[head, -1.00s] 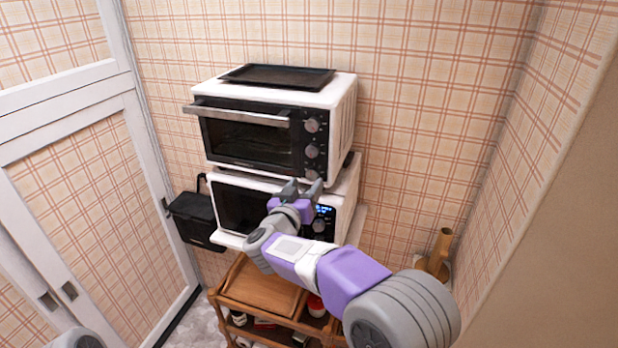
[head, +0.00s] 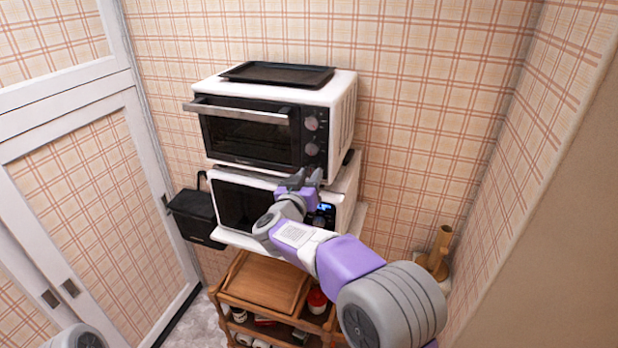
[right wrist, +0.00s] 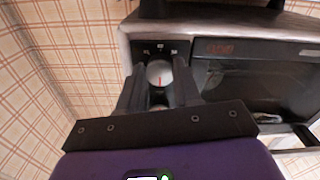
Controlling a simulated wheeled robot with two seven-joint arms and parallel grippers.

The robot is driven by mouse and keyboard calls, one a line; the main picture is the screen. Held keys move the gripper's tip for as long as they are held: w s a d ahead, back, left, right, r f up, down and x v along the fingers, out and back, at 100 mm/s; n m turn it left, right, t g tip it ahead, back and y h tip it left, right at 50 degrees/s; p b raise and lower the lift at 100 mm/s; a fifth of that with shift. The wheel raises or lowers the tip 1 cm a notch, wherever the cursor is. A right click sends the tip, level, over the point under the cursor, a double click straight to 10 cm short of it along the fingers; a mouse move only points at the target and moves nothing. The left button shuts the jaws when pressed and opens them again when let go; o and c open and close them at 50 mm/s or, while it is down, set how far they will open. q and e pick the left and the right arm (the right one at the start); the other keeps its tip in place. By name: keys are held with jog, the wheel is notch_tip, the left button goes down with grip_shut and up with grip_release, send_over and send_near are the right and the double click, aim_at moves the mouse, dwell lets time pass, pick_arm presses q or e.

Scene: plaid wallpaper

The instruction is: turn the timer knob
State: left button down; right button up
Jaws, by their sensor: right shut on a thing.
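The white toaster oven (head: 343,115) has a black front with a column of round grey knobs at its right side. The top knob (head: 312,122) and the middle knob (head: 312,149) show in the head view. The lowest knob is hidden there behind my right gripper (head: 306,179). In the right wrist view, which looks upside down, the lowest knob (right wrist: 159,73) shows a red mark and sits between the two dark fingers. My right gripper is shut on this knob, one finger on each side. My left gripper is out of view.
A black tray (head: 277,74) lies on top of the oven. A white microwave (head: 232,207) with a lit display stands below. A black box (head: 195,216) hangs at the left. A wooden cart (head: 262,283) stands underneath, and a brown vase-like object (head: 440,250) at the right.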

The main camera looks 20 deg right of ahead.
jog(key=shift+m, duration=0.4)
jog(key=m+b, duration=0.1)
jog(key=m, duration=0.3)
jog(key=shift+f, duration=0.1)
jog(key=m+b, duration=0.2)
jog(key=m, duration=0.1)
jog(key=shift+m, duration=0.3)
jog(key=m+b, duration=0.3)
jog(key=m, duration=0.2)
jog(key=shift+m+b, duration=1.2)
jog(key=shift+m, duration=0.9)
jog(key=o, duration=1)
jog(key=shift+o, duration=0.2)
